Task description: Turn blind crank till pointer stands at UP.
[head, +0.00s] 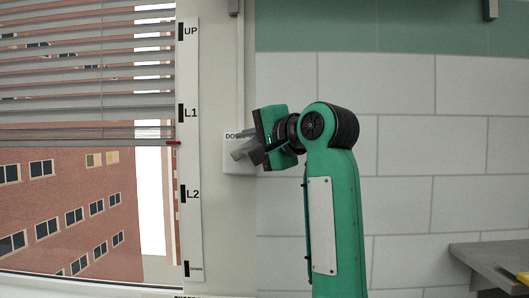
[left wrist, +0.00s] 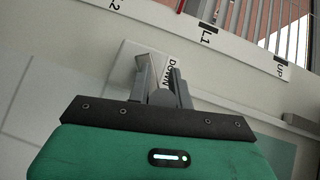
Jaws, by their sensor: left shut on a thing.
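The blind (head: 85,75) hangs over the upper part of the window, its lower edge a little below L1. The red pointer (head: 173,143) stands between L1 and L2 on the white scale strip (head: 188,225), nearer L1. My left gripper (head: 247,153) is at the white crank box (head: 232,168) on the wall, right of the strip. It is shut on the crank, whose handle is mostly hidden by the fingers. In the left wrist view the fingers (left wrist: 161,85) reach to the crank box (left wrist: 124,65), beside its DOWN lettering. My right gripper is out of view.
The scale strip also shows in the left wrist view (left wrist: 235,48), close to the crank box. A grey shelf (head: 490,258) with a yellow thing (head: 523,277) on it juts out at the lower right. The tiled wall (head: 410,170) between is clear.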

